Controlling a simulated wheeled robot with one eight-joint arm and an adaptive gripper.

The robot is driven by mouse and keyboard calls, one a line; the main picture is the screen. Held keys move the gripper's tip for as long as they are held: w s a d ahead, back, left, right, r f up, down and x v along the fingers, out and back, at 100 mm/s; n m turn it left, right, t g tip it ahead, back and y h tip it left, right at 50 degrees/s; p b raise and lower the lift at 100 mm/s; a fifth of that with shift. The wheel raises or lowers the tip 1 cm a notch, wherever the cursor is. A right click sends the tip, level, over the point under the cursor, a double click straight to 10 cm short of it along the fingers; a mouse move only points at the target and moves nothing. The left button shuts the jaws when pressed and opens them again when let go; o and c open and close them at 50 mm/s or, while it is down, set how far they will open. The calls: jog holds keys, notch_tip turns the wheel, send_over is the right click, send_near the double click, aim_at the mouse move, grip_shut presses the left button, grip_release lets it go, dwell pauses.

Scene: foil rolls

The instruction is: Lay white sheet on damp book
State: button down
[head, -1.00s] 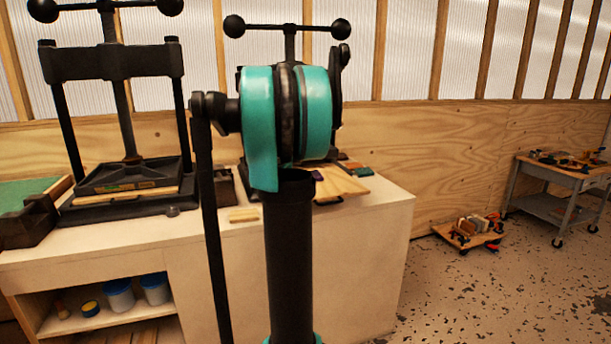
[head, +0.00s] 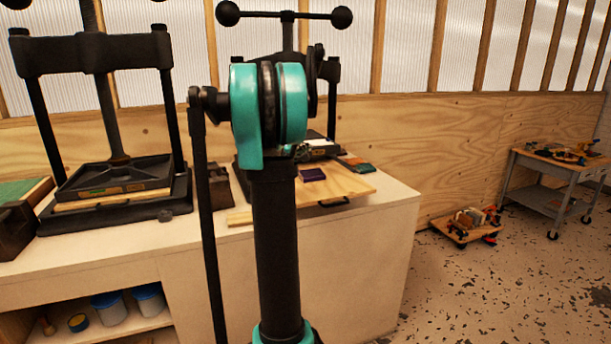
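My gripper is not in view; only black and teal links of my arm stand in the middle of the picture. A small dark purple book (head: 312,174) lies on a pale wooden board (head: 345,183) on the bench, just right of my arm. I cannot tell whether it is the damp book. Something pale, partly behind my arm, lies at the base of the right press (head: 333,95). I cannot tell whether it is the white sheet.
A white bench (head: 350,235) carries the left press (head: 110,190) and the right press. A green and brown item (head: 355,164) lies near the board. Tubs (head: 110,308) sit on the shelf below. A loaded dolly (head: 466,226) and grey cart (head: 560,185) stand right, with open floor in front.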

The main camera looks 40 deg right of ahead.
notch_tip(320, 180, down, 10)
jog(key=shift+f, duration=0.15)
dwell(0.3)
jog(key=shift+f, duration=0.25)
jog(key=shift+s+a+f, duration=0.1)
jog(key=shift+s+f, duration=0.1)
jog(key=shift+s, duration=0.05)
jog(key=c, duration=2.2)
grip_release()
jog(key=o, duration=0.5)
jog(key=shift+w+r, duration=0.25)
jog(key=shift+r, duration=0.15)
jog(key=v, duration=1.2)
jog(key=shift+s+r, duration=0.1)
